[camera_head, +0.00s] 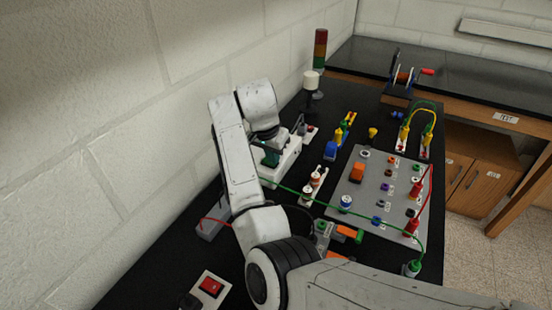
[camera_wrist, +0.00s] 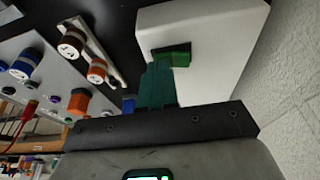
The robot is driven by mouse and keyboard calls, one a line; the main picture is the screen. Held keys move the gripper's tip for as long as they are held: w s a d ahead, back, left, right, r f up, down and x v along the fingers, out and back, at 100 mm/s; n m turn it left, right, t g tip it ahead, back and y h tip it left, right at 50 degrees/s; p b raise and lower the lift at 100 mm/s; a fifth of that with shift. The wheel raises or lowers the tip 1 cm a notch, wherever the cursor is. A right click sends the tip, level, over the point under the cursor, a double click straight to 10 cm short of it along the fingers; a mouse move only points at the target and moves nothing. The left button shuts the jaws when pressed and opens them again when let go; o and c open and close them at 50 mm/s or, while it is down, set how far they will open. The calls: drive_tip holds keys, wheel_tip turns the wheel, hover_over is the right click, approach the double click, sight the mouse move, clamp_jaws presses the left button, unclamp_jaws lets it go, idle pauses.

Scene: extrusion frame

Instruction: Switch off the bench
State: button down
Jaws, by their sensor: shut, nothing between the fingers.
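The bench (camera_head: 120,292) is a black-topped table along the white wall. A white box (camera_head: 288,158) stands on it, partly hidden behind my arm. In the wrist view the white box (camera_wrist: 205,30) carries a green rocker switch (camera_wrist: 172,55). My gripper (camera_wrist: 157,66) has teal fingers, closed together with nothing between them. Their tips are close in front of the green switch; I cannot tell whether they touch it. In the head view my gripper (camera_head: 270,159) shows as a small green patch over the white box. A red rocker switch (camera_head: 211,286) sits on a white plate at the front left.
A grey panel (camera_head: 345,185) with coloured sockets and knobs lies to the right, crossed by a green cable (camera_head: 345,212). A light tower (camera_head: 320,50) and a white cylinder (camera_head: 311,81) stand behind. A grey box (camera_head: 208,228) with a red cable lies left of my arm.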

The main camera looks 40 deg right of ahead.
drive_tip(key=shift+w+a+f, duration=0.1)
drive_tip(key=shift+w+f, duration=0.05)
drive_tip(key=shift+w, duration=0.4)
drive_tip(key=shift+w+a, duration=0.25)
drive_tip(key=shift+w, duration=0.4)
